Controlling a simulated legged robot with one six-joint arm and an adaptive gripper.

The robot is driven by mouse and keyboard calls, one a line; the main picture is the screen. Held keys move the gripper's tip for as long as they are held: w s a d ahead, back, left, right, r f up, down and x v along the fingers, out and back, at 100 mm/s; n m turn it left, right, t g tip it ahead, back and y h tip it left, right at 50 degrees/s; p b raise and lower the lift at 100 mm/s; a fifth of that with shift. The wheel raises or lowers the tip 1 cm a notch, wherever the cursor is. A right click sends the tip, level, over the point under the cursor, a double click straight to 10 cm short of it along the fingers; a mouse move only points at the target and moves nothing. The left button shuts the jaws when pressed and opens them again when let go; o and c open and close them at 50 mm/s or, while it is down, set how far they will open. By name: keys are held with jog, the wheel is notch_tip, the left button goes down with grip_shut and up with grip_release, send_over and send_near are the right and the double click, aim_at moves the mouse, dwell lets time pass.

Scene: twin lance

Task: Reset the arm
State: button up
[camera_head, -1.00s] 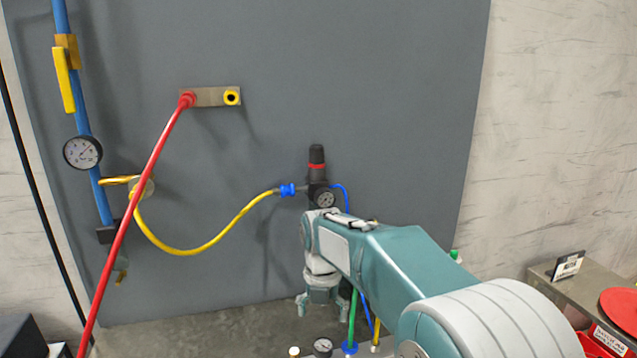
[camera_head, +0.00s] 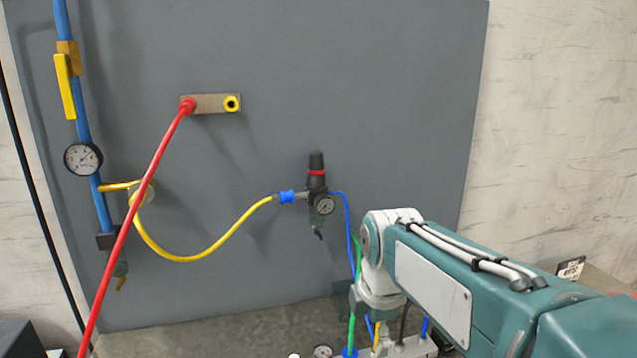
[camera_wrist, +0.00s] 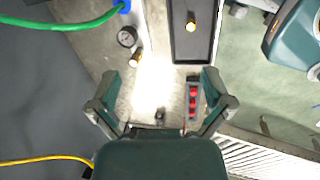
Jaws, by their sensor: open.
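My gripper (camera_wrist: 163,112) shows in the wrist view with its two fingers spread apart and nothing between them. It is above a pale bench surface (camera_wrist: 150,85) with a bright glare spot. In the head view my teal and white arm covers the lower right, and the gripper end is hidden or out of frame there. The arm's wrist part stands in front of the blue and green hoses near the bench.
In the wrist view, a dark tray (camera_wrist: 190,30), a red-marked block (camera_wrist: 193,97) and a small gauge (camera_wrist: 127,37) lie near the gripper.

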jog(key=s+d+f+m+t, duration=0.1)
jog(key=s+d+m, duration=0.2)
jog(key=s+m, duration=0.5)
jog(key=s+d+f+m+t, duration=0.2)
jog(key=s+m, duration=0.5)
jog(key=m, duration=0.5)
jog(key=shift+s+d, duration=0.35)
jog(key=shift+d, duration=0.55)
